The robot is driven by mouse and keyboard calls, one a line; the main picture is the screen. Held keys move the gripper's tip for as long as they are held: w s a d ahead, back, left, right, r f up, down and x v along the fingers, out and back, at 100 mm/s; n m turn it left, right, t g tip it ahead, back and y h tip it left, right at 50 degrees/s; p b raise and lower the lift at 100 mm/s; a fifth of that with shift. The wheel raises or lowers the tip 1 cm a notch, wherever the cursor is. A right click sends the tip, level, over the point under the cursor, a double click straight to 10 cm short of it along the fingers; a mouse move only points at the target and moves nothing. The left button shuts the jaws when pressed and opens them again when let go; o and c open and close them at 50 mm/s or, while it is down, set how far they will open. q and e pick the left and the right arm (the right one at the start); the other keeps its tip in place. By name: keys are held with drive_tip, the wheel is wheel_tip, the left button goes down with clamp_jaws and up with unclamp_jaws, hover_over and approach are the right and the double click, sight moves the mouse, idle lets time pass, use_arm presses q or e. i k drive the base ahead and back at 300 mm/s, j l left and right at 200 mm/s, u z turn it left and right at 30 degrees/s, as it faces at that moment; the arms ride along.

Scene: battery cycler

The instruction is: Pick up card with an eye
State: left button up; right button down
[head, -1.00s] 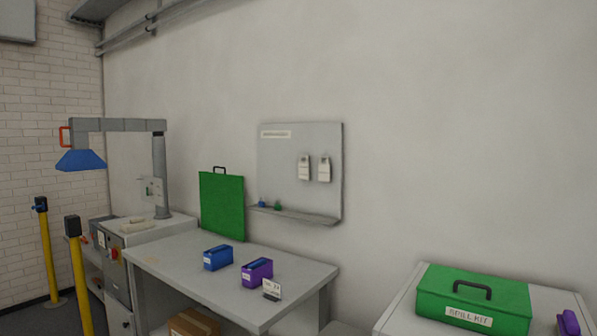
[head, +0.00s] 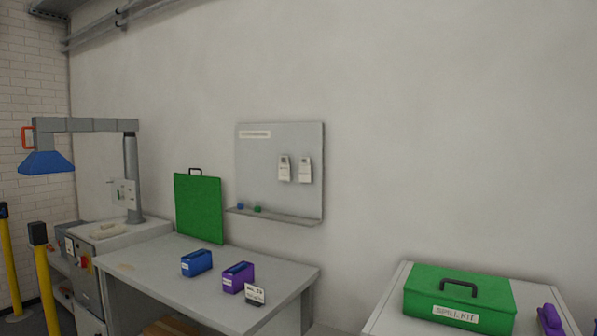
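A small white card (head: 255,294) with dark marks stands near the front right corner of the grey table. Its print is too small to tell whether it shows an eye. Two pale tags, a left one (head: 285,168) and a right one (head: 305,170), hang on the grey wall board (head: 262,190). Their markings are too small to read. Neither of my grippers is in view.
The grey table (head: 160,274) bears a blue box (head: 197,262) and a purple box (head: 237,276), with a green panel (head: 199,208) at its back. A green spill kit case (head: 421,293) sits on a white cabinet at right. Yellow posts (head: 46,290) stand at left.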

sight(304, 169)
drive_tip(key=i+j+z, duration=0.1)
drive_tip(key=z, duration=0.35)
drive_tip(key=i+j+z, duration=0.15)
drive_tip(key=j, duration=0.35)
drive_tip(key=i+j+z, duration=0.2)
drive_tip(key=j, duration=0.35)
drive_tip(key=i+j+z, duration=0.15)
drive_tip(key=j, duration=0.4)
drive_tip(key=j+z, duration=0.15)
drive_tip(key=j, duration=0.45)
